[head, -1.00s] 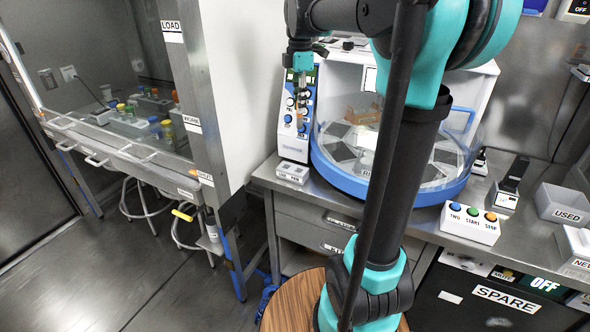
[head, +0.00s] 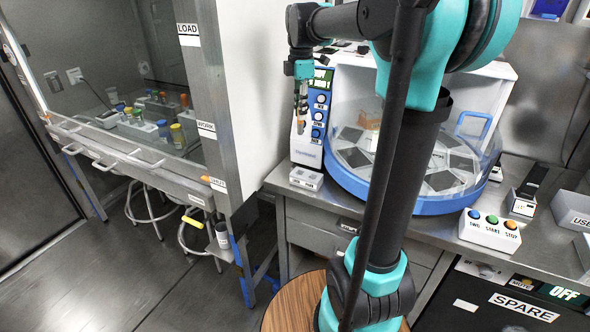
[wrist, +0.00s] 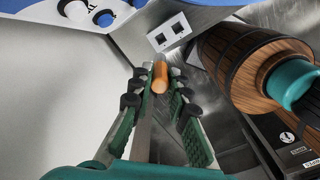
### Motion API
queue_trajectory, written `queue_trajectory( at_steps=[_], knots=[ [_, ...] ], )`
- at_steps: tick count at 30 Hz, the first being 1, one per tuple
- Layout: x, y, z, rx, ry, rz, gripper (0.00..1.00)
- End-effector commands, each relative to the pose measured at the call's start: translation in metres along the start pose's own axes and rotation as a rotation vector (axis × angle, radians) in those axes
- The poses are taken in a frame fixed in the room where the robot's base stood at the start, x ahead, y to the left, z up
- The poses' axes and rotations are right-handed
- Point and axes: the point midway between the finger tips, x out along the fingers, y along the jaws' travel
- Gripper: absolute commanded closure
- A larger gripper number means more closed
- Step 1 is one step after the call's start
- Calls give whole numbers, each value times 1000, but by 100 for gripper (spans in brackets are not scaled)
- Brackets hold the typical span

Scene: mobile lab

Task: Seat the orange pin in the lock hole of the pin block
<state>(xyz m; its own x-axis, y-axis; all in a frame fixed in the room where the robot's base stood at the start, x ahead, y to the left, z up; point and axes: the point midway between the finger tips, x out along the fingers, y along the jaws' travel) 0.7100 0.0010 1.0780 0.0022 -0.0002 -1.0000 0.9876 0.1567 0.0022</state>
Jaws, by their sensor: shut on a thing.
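The orange pin (wrist: 160,76) is held between the fingertips of my gripper (wrist: 163,84), its rounded end pointing away from the wrist.
A blue-rimmed round machine (head: 440,206) with a clear cover stands right of the block. A button box (head: 489,230) is farther right on the bench. The hood cabinet (head: 235,90) is to the left. A round wooden surface (head: 290,303) is below.

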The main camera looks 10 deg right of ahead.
Motion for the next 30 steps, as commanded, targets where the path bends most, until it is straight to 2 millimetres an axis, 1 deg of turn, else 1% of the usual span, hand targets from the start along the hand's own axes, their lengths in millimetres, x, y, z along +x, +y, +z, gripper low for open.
queue_trajectory(
  at_steps=[1, 6, 12, 15, 18, 23, 30],
  knots=[
    [11, 0, 0, 0, 0, 0, 100],
    [53, 0, 0, 0, 0, 0, 100],
    [102, -1, 0, 0, 0, 0, 100],
    [122, 0, 0, 0, 0, 0, 100],
    [136, 0, 0, 0, 0, 0, 100],
    [147, -1, 0, 0, 0, 0, 100],
    [178, -1, 0, 0, 0, 0, 100]
  ],
)
